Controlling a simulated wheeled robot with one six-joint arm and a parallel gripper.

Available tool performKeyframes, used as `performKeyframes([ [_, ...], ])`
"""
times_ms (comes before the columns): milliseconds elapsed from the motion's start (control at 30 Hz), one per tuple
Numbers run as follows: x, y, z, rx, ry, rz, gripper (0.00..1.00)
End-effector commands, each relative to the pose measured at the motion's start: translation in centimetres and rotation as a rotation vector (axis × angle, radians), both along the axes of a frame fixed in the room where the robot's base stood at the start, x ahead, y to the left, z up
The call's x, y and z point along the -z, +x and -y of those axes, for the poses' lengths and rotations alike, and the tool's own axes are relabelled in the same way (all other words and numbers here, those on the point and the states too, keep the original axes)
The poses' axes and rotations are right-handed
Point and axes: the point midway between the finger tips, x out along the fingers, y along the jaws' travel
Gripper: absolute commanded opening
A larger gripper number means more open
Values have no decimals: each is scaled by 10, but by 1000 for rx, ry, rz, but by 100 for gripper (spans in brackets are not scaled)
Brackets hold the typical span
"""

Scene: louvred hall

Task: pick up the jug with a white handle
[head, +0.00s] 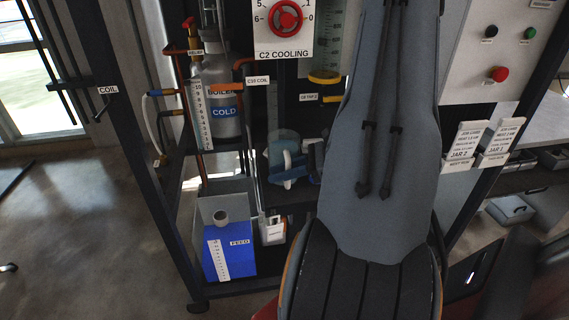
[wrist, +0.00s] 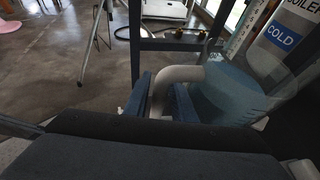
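The jug (head: 283,140) is see-through and bluish, with a thick white handle (head: 288,168). It is in the middle of the head view, within the dark rack. In the wrist view the jug's body (wrist: 232,92) is at the right and its curved white handle (wrist: 182,74) arches towards the middle. My gripper (head: 307,162) is at the handle in the head view. In the wrist view the blue fingers of my gripper (wrist: 158,98) lie around the near part of the handle. Whether they press on it is not clear. My arm hides the area to the right.
A boiler vessel labelled COLD (head: 222,112) stands at the left of the jug. Below are a blue FEED container (head: 229,253) and a small white container (head: 272,230). A yellow-rimmed cylinder (head: 324,77) hangs above right. A dark rack post (head: 137,150) stands at the left; floor beyond is open.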

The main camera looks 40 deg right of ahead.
Motion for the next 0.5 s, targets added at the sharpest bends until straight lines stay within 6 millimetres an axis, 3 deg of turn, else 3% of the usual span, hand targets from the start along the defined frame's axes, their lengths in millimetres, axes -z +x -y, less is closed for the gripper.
performKeyframes([
  [367, 5, 9, -8, 1, -1, 1, 23],
  [500, 5, 9, -8, 1, -1, 1, 1],
])
